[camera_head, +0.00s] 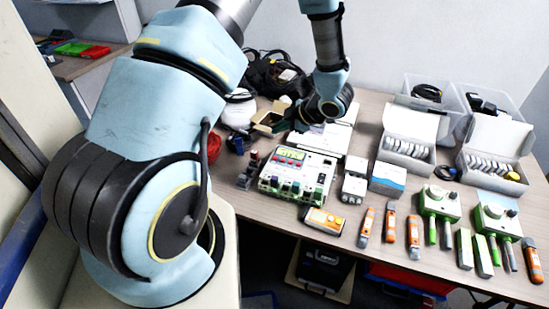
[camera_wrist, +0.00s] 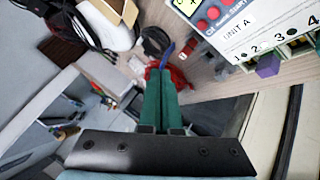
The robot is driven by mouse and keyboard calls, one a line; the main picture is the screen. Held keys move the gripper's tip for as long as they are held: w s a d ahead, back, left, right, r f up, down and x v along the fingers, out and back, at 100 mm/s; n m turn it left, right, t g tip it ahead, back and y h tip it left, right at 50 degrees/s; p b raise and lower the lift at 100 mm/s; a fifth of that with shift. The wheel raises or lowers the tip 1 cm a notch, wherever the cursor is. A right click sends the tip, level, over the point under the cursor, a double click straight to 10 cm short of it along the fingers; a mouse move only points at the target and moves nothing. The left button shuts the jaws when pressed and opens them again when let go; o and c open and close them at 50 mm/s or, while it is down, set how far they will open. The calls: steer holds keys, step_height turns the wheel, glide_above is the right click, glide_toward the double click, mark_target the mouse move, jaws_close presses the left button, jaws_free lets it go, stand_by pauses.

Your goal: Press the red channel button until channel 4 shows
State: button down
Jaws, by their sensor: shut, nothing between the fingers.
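The white control unit (camera_head: 318,168) stands on the table in the head view, with a lit yellow-green display (camera_head: 290,154) and a row of red buttons. In the wrist view its panel (camera_wrist: 262,28), marked UNIT A and numbered 1 to 4, fills the upper right. A red button (camera_wrist: 213,13) and another red button (camera_wrist: 202,25) show there; the display is mostly cut off, and I cannot read its channel. My gripper (camera_wrist: 161,70) has long green fingers, shut and empty, left of the panel and apart from the buttons.
A purple plug (camera_wrist: 268,65) sits at the unit's front edge. White boxes (camera_head: 388,178), an orange-and-white meter (camera_head: 324,221) and several handheld tools crowd the table to the right. Black cables (camera_head: 262,72) and an open brown box (camera_head: 271,119) lie behind the unit.

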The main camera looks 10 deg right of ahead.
steer(key=b, duration=0.6)
glide_above(278, 160)
step_height(278, 160, down, 7)
steer(key=shift+w+d+f, duration=0.1)
steer(key=shift+f, duration=0.7)
steer(key=shift+b, duration=0.3)
stand_by(0.7)
steer(key=shift+f, duration=0.4)
steer(key=shift+f+b, duration=0.3)
steer(key=shift+f, duration=0.1)
stand_by(0.5)
stand_by(0.3)
steer(key=shift+r+p, duration=0.75)
steer(key=shift+r, duration=0.1)
steer(key=shift+r, duration=0.1)
